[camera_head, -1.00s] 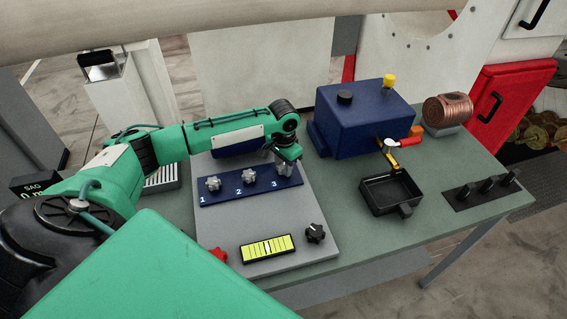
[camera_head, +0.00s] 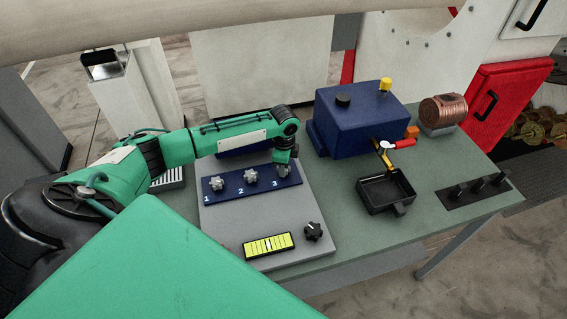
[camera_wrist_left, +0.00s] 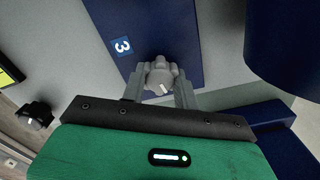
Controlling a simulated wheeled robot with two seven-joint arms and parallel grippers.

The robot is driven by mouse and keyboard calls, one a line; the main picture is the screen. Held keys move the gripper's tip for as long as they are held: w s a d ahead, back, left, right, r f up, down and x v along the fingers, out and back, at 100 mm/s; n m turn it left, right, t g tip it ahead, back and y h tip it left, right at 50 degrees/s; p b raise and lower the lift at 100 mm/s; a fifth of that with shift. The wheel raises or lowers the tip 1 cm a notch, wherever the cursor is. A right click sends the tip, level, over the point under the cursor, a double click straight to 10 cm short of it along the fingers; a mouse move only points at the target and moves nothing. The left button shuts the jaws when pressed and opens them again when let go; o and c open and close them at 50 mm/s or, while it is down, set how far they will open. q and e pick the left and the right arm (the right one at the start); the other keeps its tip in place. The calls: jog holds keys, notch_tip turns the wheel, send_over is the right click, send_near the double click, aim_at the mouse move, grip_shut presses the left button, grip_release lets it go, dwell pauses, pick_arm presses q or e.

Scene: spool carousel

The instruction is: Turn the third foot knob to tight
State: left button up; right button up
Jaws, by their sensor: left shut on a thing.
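The third foot knob (camera_wrist_left: 160,78) is a grey lobed knob with a white mark, beside the number 3 on the blue strip (camera_head: 226,190). My left gripper (camera_head: 284,168) reaches down over it from above. In the left wrist view the two fingers of my left gripper (camera_wrist_left: 160,84) stand on either side of the knob, shut on it. In the head view the gripper mostly hides this knob. Knobs one (camera_head: 216,184) and two (camera_head: 250,176) stand free on the same strip. My right gripper is not in view.
A yellow level gauge (camera_head: 268,244) and a black knob (camera_head: 313,231) sit on the grey plate's front. A blue box (camera_head: 358,125) stands to the right, with a black tray (camera_head: 383,190) before it. A copper spool (camera_head: 442,111) and black switches (camera_head: 477,188) are farther right.

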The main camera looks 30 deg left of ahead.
pick_arm(q)
jog(key=m, duration=0.3)
jog(key=shift+r+m, duration=0.1)
jog(key=shift+m, duration=2.2)
jog(key=o, duration=1)
notch_tip(320, 180, up, 14)
jog(key=b, duration=0.4)
